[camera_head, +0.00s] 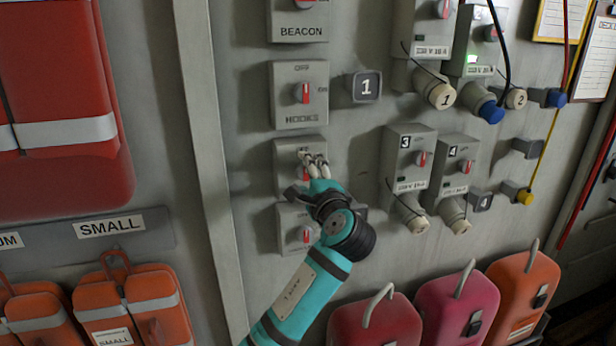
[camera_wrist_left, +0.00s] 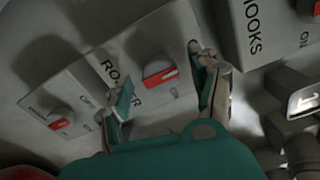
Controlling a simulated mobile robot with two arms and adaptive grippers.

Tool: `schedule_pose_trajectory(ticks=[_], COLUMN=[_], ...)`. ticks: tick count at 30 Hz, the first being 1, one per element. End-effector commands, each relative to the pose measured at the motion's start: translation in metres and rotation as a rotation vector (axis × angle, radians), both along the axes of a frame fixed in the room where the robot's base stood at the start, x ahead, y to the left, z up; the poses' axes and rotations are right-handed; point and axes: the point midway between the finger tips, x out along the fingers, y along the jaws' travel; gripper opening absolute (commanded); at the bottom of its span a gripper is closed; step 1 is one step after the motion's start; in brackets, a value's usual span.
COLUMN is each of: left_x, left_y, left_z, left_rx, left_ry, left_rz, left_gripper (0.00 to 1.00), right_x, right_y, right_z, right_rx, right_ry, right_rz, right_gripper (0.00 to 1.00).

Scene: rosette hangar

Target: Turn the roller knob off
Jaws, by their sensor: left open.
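The roller switch box (camera_head: 284,160) is a grey wall box in the column of boxes, below the HOOKS box. Its red-and-grey knob (camera_wrist_left: 158,73) shows clearly in the left wrist view, beside the partly hidden "ROLLER" lettering. In the head view that knob (camera_head: 305,174) is mostly hidden behind my fingers. My left gripper (camera_head: 315,160) reaches up from below, in front of this box. In the left wrist view the gripper (camera_wrist_left: 160,74) is open, with one finger on each side of the knob and visible gaps. Whether the knob points to on or off is unclear. My right gripper is not in view.
The HOOKS box (camera_head: 286,97) with its knob sits just above, and another knob box (camera_head: 293,237) just below. A "1" plate (camera_head: 366,86) is to the right. Socket boxes (camera_head: 408,160) with plugs and cables stand further right. Red cases (camera_head: 375,322) are below.

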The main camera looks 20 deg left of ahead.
Motion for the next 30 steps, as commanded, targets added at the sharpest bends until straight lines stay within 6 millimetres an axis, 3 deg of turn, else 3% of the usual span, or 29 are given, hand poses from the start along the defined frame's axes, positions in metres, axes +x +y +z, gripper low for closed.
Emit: schedule_pose_trajectory(ticks=[5, 18, 30], left_x=[-0.015, -0.086, -0.099], left_y=[-0.012, -0.059, -0.067], left_z=[-0.001, -0.001, -0.001], left_rx=[0.000, -0.003, -0.001], left_ry=[0.001, 0.002, 0.002], left_rz=[-0.004, -0.002, -0.001], left_gripper=[0.63, 0.63, 0.63], right_x=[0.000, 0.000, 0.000], right_y=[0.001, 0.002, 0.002], right_z=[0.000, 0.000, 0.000], right_rx=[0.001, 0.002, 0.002], right_ry=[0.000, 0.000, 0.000], right_rz=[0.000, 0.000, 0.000], right_gripper=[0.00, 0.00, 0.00])
